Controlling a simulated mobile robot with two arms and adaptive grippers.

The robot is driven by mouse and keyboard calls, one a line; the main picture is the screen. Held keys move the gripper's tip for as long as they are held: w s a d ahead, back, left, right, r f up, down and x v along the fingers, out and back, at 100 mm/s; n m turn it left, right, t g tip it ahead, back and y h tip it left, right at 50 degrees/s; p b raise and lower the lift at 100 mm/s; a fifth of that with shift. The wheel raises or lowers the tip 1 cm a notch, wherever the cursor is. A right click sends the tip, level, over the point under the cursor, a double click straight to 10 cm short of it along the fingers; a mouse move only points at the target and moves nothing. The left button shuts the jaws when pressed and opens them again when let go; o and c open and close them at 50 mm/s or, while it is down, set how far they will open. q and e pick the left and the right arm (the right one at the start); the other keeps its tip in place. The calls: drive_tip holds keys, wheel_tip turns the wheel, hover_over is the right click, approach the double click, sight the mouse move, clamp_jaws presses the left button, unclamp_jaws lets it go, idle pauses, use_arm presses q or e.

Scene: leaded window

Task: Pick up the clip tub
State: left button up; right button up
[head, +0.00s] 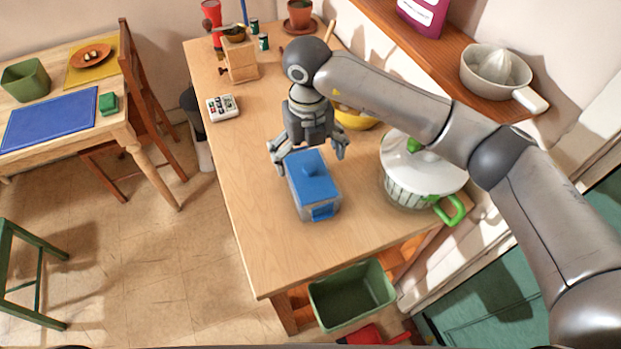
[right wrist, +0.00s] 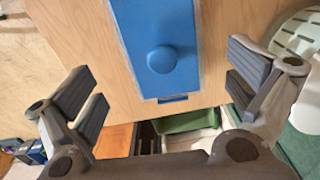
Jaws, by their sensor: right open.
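The clip tub (head: 313,182) is a box with a blue lid, a round knob and a blue front clip, standing on the wooden table. My right gripper (head: 308,151) is open above the far end of the tub, its fingers spread to either side. In the right wrist view the tub's blue lid (right wrist: 155,42) lies between and beyond the open fingers of the gripper (right wrist: 165,85), with no finger seen touching it. My left gripper is not in view.
A white salad spinner (head: 405,195) with a green handle stands right of the tub. A yellow bowl (head: 355,117) is partly hidden behind my right arm. A calculator (head: 223,107) lies at the table's left edge. A green bin (head: 350,297) is below the near edge. Table left of the tub is clear.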

sight(309, 169)
drive_tip(key=f+b, duration=0.1)
drive_tip(key=f, duration=0.1)
drive_tip(key=f+b, duration=0.1)
drive_tip(key=f, duration=0.1)
drive_tip(key=shift+s+f, duration=0.2)
drive_tip(key=shift+f, duration=0.05)
drive_tip(key=shift+w+f, duration=0.25)
drive_tip(key=shift+f, duration=0.35)
drive_tip(key=f+b, duration=0.2)
drive_tip(key=f, duration=0.1)
drive_tip(key=shift+s+d+f, duration=0.15)
drive_tip(key=shift+d+f, duration=0.05)
drive_tip(key=shift+f, duration=0.5)
drive_tip(key=shift+c, duration=0.3)
drive_tip(key=c, duration=1.8)
drive_tip(key=shift+r, duration=0.1)
drive_tip(key=shift+c, duration=0.2)
